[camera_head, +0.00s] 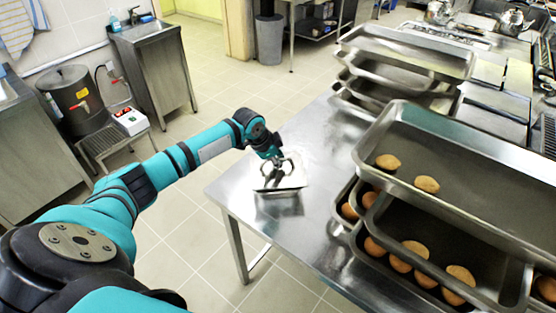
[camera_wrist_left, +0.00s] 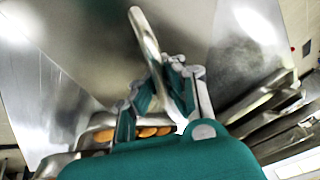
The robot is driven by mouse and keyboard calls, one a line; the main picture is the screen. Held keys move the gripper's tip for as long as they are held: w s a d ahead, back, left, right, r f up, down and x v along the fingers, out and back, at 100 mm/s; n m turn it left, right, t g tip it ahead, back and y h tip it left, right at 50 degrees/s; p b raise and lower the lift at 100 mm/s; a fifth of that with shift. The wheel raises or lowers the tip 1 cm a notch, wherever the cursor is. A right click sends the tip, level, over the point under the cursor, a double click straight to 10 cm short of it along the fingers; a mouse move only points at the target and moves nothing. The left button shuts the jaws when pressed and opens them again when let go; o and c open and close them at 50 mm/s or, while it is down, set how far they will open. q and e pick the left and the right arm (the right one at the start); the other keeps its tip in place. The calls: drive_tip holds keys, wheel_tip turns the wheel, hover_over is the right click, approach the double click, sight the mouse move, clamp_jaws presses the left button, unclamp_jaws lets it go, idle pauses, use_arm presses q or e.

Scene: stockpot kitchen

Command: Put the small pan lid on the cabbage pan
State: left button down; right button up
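My left gripper (camera_head: 274,173) is over the near left corner of the steel table. It is at a small flat metal lid (camera_head: 292,180). In the left wrist view, the lid's grey face (camera_wrist_left: 95,35) fills much of the upper middle, and its bent metal handle rises between the fingers (camera_wrist_left: 165,80), which close in on it. The lid looks slightly above the table, with a dark reflection below it, but the gap is hard to judge. No pan with cabbage can be made out. My right gripper is not in view.
The steel table (camera_head: 315,235) is bare around the lid. Stacked deep trays with brown buns (camera_head: 426,185) cover its right side. More empty trays (camera_head: 405,55) stand farther back. Metal pots (camera_head: 440,12) are at the far top right. A dark lidded pot (camera_head: 72,95) stands at left.

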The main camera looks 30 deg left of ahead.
use_arm(q)
drive_tip(key=shift+f, duration=0.35)
idle(0.3)
drive_tip(key=c, duration=1.4)
unclamp_jaws()
